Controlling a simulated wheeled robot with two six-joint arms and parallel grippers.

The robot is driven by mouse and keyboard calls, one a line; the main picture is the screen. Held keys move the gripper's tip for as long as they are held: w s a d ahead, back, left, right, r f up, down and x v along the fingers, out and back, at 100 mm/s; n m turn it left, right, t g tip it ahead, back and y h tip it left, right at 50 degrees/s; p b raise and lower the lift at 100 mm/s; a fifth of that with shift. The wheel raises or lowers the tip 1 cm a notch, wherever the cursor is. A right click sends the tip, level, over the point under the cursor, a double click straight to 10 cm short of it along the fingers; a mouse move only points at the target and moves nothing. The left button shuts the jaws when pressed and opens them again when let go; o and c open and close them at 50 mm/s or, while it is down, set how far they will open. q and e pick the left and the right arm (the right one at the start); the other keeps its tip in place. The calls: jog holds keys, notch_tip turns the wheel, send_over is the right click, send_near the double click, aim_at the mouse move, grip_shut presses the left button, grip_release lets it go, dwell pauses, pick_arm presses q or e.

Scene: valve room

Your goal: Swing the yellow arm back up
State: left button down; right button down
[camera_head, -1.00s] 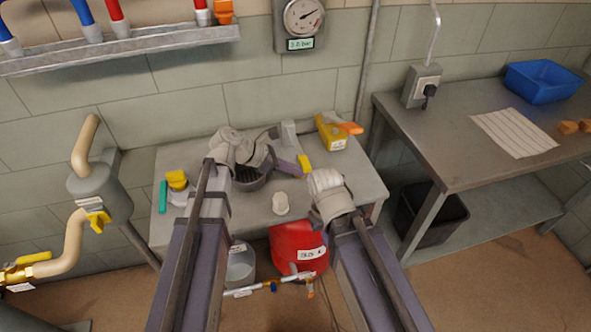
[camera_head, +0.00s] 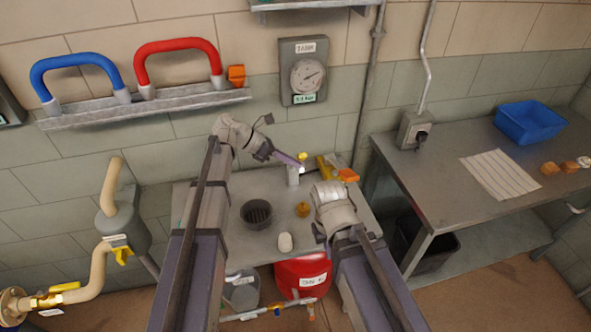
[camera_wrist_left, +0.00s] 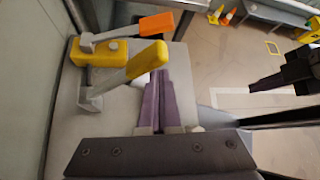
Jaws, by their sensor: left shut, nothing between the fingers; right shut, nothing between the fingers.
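The yellow arm (camera_wrist_left: 145,61) rises at a slant from a grey bracket (camera_wrist_left: 90,97) in the left wrist view. In the head view its yellow end (camera_head: 303,157) shows above the grey post (camera_head: 293,177) on the small table. My left gripper (camera_head: 301,167) is shut and empty, its fingertips close by the yellow end. In the left wrist view the purple fingers (camera_wrist_left: 160,75) reach the arm's side; I cannot tell whether they touch. My right gripper (camera_head: 319,230) is mostly hidden by its own wrist, low over the table's right side.
A yellow body with an orange handle (camera_wrist_left: 155,24) stands close beside the arm. The small table also holds a dark cup (camera_head: 257,214), a white cylinder (camera_head: 285,242) and an amber piece (camera_head: 303,209). A gauge (camera_head: 305,76) hangs on the wall behind.

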pick_arm(q)
jog(key=w+a+r+p, duration=0.1)
jog(key=w+r+p, duration=0.1)
jog(key=w, duration=0.3)
jog(key=shift+a+r, duration=0.3)
jog(key=shift+r, duration=0.2)
jog(key=shift+w, duration=0.1)
